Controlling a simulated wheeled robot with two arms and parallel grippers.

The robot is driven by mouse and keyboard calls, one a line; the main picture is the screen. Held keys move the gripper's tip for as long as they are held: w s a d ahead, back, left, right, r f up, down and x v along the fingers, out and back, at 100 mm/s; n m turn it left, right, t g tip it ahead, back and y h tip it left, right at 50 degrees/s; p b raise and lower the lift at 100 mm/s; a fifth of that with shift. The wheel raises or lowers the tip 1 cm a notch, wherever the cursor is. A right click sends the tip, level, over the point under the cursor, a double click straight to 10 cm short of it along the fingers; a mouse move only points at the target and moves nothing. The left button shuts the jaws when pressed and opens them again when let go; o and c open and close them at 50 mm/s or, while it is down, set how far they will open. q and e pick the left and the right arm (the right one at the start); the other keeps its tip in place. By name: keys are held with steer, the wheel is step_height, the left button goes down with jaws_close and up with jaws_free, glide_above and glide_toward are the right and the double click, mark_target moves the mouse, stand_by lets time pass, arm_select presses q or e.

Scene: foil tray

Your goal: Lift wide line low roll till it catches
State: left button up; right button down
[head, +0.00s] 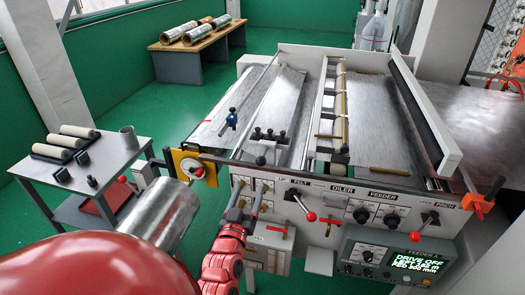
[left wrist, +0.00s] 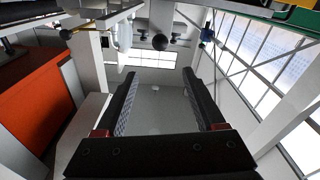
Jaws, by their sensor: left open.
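I cannot tell which part is the low roll. My right gripper is not in view.
A display (head: 399,258) on the panel reads DRIVE OFF. A grey cart (head: 90,172) with tan rollers stands left. A wooden bench (head: 208,42) with foil rolls stands at the back. The green floor (head: 150,105) between them is clear.

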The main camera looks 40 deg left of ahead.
arm_select(q)
steer(key=b, duration=0.5)
glide_toward(262, 157)
steer(key=w+a, duration=0.1)
steer(key=shift+g+h, duration=0.3)
steer(key=shift+g, duration=0.1)
steer(key=p+x, duration=0.1)
steer(key=x, duration=0.2)
steer(key=p+x, duration=0.1)
steer(key=x, duration=0.2)
steer(key=p+x, duration=0.2)
steer(key=x, duration=0.2)
steer(key=shift+f, duration=0.35)
steer(key=shift+w+a+f, duration=0.1)
steer(key=shift+w, duration=0.2)
jaws_close()
